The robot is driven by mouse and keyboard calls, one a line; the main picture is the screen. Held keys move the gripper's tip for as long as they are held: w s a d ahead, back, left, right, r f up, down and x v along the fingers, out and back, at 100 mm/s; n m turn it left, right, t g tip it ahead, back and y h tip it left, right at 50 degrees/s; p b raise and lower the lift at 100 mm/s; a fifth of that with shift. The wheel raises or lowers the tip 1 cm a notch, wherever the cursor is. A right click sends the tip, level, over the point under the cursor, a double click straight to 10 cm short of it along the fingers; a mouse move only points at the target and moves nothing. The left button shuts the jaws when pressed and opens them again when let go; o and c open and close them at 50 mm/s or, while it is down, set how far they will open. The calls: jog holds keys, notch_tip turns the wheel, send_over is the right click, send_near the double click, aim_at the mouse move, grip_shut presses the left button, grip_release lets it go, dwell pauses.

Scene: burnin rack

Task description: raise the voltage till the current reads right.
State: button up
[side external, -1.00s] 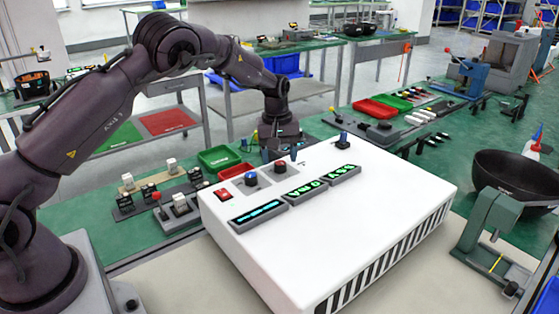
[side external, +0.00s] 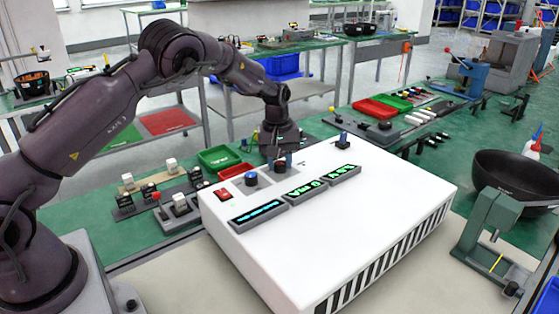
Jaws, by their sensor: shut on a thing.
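A white power supply box (side external: 370,215) stands on the bench. Its top carries a red switch (side external: 224,194), a blue-capped knob (side external: 251,180) and a dark knob with a reddish cap (side external: 280,169). Three small displays are lit: a left one (side external: 257,213) in cyan, a middle one (side external: 303,189) and a right one (side external: 344,173) in green. Their characters are too small and turned to read surely. My gripper (side external: 281,160) points down and is shut on the reddish-capped knob, partly hiding it. Another blue-topped knob or post (side external: 342,141) stands at the box's far corner.
A green tray (side external: 218,158) and a red tray (side external: 236,171) lie behind the box. Small switch blocks (side external: 180,205) sit to its left. A black bowl (side external: 515,178) and a green clamp stand (side external: 490,235) are at right. The box's top front is clear.

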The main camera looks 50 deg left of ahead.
aim_at(277, 162)
jog(key=shift+w+m, duration=0.1)
jog(key=shift+m, duration=2.7)
jog(key=o, duration=0.9)
jog(key=shift+o, duration=0.2)
notch_tip(277, 162, up, 13)
jog(key=shift+s+a, duration=0.2)
jog(key=shift+a, duration=0.1)
